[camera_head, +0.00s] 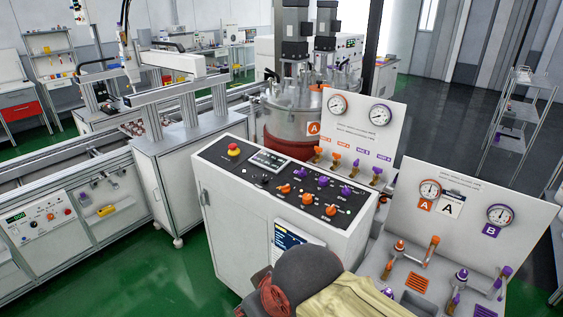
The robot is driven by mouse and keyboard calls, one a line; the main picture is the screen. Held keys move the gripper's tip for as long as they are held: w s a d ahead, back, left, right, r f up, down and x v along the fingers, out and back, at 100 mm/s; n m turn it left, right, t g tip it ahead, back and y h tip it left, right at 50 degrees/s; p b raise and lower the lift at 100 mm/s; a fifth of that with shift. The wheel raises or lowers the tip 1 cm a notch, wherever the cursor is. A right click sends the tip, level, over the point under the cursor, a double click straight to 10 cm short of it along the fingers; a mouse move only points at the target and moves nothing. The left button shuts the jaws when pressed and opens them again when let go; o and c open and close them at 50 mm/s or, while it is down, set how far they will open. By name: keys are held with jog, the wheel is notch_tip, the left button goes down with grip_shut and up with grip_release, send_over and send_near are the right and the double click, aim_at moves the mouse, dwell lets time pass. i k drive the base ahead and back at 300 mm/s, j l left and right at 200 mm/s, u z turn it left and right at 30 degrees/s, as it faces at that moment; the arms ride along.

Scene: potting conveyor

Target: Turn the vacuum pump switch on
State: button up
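The control cabinet's sloping black panel (280,186) is near the middle of the view. It carries several orange rotary switches, one of them (285,189) near the panel's middle, and several purple ones, one of them (323,181) further right. Their labels are too small to read, so I cannot tell which is the vacuum pump switch or whether it is on. My gripper does not show.
A white gauge board (362,130) with orange and purple valves stands behind the panel. Another gauge board (470,205) with valves stands at the right. A dark rounded object (305,272) with tan material is close at the bottom. Green floor (165,275) is free at the left.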

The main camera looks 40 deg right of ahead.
aim_at(263, 179)
jog(key=i+l+z, duration=0.15)
jog(key=z, duration=0.25)
jog(key=i+z, duration=0.5)
jog(key=z, duration=0.25)
jog(key=i+z, duration=0.2)
jog(key=z, duration=0.15)
jog(key=i+u, duration=0.15)
jog(key=u, duration=2)
